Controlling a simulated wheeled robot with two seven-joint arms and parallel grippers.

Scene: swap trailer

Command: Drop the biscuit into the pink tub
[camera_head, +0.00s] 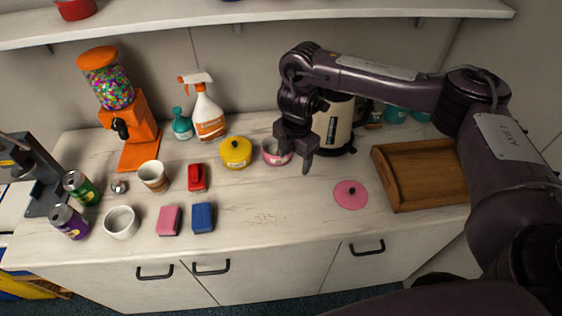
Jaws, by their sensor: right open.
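The pink tub (270,158) stands on the counter without a lid, partly hidden behind my right gripper. A round pink lid with a dark knob (350,196) lies flat on the counter to its right. My right gripper (297,163) points down at the right side of the tub in the picture; its jaws are open. I cannot make out a biscuit anywhere, and the inside of the tub is mostly hidden. My left gripper is not in view.
A yellow lidded tub (236,152) stands just left. A wooden tray (421,201) is at the right, a kettle (336,127) behind. Sponges (169,221), mugs (121,222) and cans (69,221) fill the left. Crumbs (264,218) lie on the clear front middle.

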